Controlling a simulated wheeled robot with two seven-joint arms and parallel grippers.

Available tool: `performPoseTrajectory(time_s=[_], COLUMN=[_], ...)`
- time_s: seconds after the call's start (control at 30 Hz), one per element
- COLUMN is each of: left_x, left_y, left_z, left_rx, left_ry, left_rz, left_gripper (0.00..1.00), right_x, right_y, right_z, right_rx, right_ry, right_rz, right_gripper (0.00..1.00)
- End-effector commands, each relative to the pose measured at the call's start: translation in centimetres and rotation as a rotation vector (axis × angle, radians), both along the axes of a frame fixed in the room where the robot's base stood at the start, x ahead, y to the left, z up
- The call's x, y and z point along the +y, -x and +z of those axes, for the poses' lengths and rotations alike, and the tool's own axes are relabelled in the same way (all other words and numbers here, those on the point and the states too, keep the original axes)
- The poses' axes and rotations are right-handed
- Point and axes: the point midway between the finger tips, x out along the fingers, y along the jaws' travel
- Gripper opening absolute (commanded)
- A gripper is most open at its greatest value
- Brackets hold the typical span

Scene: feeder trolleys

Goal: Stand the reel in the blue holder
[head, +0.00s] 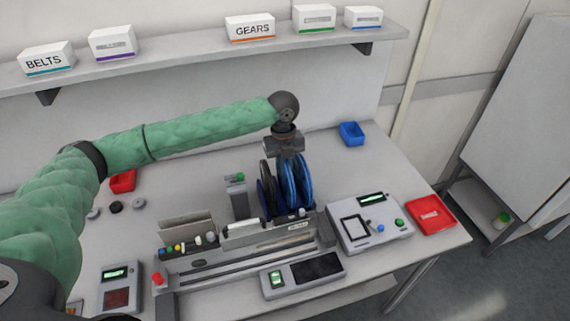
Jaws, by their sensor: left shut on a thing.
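My left gripper (286,152) is above the middle of the table, pointing down. It is shut on a blue reel (289,182) that hangs upright below it. The blue holder (292,217) is low under the reels, mostly hidden by them. Another blue reel stands close on the right (304,184) and a dark reel (266,188) on the left. I cannot tell whether the held reel touches the holder's bottom. My right gripper is not in view.
A feeder machine with a rail (240,262) lies in front. A control box (369,222) and a red tray (431,215) are on the right. A blue bin (351,134) stands behind, a red bin (122,181) at left. A shelf (200,59) with boxes runs along the wall.

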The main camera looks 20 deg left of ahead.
Motion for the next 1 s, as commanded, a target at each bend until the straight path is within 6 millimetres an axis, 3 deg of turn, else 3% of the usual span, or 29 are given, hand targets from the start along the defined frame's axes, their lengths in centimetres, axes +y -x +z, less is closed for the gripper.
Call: performPoseTrajectory(time_s=[0.87, 0.9, 1.0], left_x=[-0.02, -0.01, -0.01], left_y=[-0.01, -0.02, -0.02], left_z=[-0.84, -0.87, -0.86], left_rx=[-0.001, -0.001, -0.001], left_ry=[0.001, 0.001, 0.000], left_rz=[0.000, 0.000, 0.000], left_gripper=[0.00, 0.14, 0.33], right_x=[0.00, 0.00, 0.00], right_y=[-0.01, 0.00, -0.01], right_z=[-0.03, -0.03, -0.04], right_rx=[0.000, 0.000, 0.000], right_ry=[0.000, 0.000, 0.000], right_rz=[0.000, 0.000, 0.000], right_gripper=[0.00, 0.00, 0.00])
